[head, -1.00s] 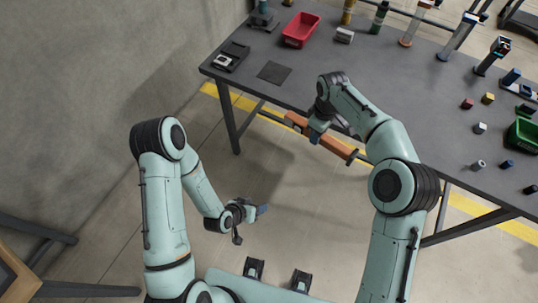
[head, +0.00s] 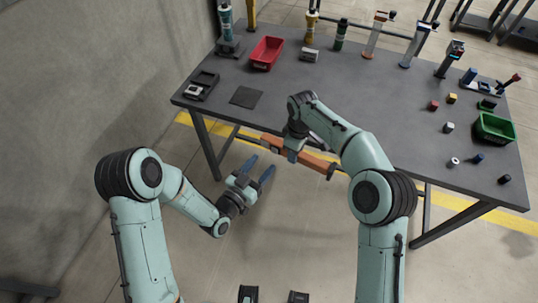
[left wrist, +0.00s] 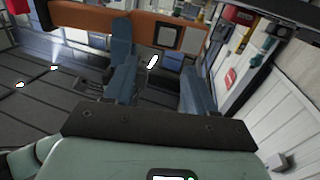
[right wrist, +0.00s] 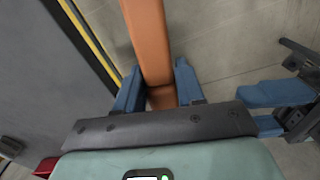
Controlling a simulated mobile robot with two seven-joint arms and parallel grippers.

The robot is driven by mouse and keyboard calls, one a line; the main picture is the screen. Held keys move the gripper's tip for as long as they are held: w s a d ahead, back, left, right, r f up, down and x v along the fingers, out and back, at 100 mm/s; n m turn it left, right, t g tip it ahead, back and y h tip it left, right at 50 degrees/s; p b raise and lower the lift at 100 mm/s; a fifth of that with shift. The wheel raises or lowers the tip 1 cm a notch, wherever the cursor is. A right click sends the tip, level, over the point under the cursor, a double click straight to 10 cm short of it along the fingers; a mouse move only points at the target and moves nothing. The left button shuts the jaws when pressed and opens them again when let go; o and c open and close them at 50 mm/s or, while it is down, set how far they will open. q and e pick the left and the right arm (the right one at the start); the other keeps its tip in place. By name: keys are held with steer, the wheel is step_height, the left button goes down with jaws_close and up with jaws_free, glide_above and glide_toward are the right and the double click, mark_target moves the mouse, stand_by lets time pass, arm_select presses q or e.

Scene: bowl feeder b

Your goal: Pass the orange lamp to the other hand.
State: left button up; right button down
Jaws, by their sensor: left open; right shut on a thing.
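The orange lamp (head: 318,163) is a long bar with dark ends, held in the air in front of the table. My right gripper (head: 292,152) is shut on it near its middle. In the right wrist view the lamp (right wrist: 148,40) runs between both blue fingers. My left gripper (head: 259,169) is open and empty, below and to the left of the lamp in the head view. In the left wrist view the lamp (left wrist: 80,22) crosses the top, beyond the open fingers. My left gripper also shows at the right of the right wrist view (right wrist: 275,108).
The grey table (head: 350,100) lies just behind the lamp. It carries a red bin (head: 267,52), a dark mat (head: 246,96), a green bin (head: 494,129) and several small blocks and tools. The floor in front of the table is clear.

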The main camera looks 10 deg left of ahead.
mark_target(277, 147)
arm_select(q)
steer(key=x, duration=0.6)
steer(key=shift+d, duration=0.1)
jaws_close()
arm_select(e)
steer(key=shift+a, duration=0.1)
steer(key=c, duration=0.6)
jaws_free()
steer(key=shift+r, duration=0.15)
